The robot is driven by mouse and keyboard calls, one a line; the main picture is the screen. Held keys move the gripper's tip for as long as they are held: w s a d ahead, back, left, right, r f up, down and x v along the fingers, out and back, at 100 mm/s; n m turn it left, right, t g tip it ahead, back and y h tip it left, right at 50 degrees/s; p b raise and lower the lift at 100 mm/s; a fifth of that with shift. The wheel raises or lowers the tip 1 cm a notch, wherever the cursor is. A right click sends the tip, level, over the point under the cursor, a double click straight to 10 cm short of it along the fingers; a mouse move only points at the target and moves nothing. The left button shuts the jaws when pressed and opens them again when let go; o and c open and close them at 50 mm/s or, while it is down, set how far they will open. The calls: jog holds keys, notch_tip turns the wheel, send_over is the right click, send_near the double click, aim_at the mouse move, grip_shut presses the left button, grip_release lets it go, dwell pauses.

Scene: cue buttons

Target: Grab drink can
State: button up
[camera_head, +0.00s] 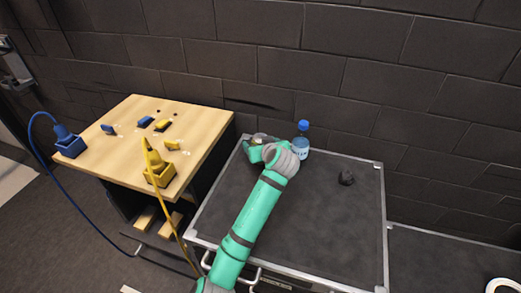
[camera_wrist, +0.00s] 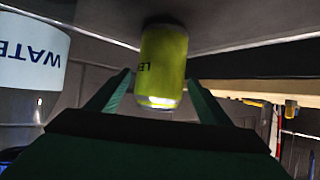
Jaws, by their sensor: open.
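The drink can (camera_wrist: 163,65) is yellow-green with dark letters and shows upside down at the top middle of the wrist view. It stands on the dark case top. My gripper (camera_wrist: 160,78) is open, with one green finger on each side of the can's lower part in the picture. I cannot tell whether the fingers touch it. In the head view my gripper (camera_head: 260,152) is at the back left of the case top, and the can (camera_head: 259,137) is mostly hidden behind it.
A water bottle (camera_head: 301,143) with a blue cap stands close right of my gripper; its label (camera_wrist: 30,52) shows in the wrist view. A wooden table (camera_head: 120,120) with blue and yellow blocks stands left.

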jog(key=shift+x, duration=1.8)
jog(key=shift+d, duration=0.1)
jog(key=c, duration=1.1)
jog(key=shift+r, duration=0.1)
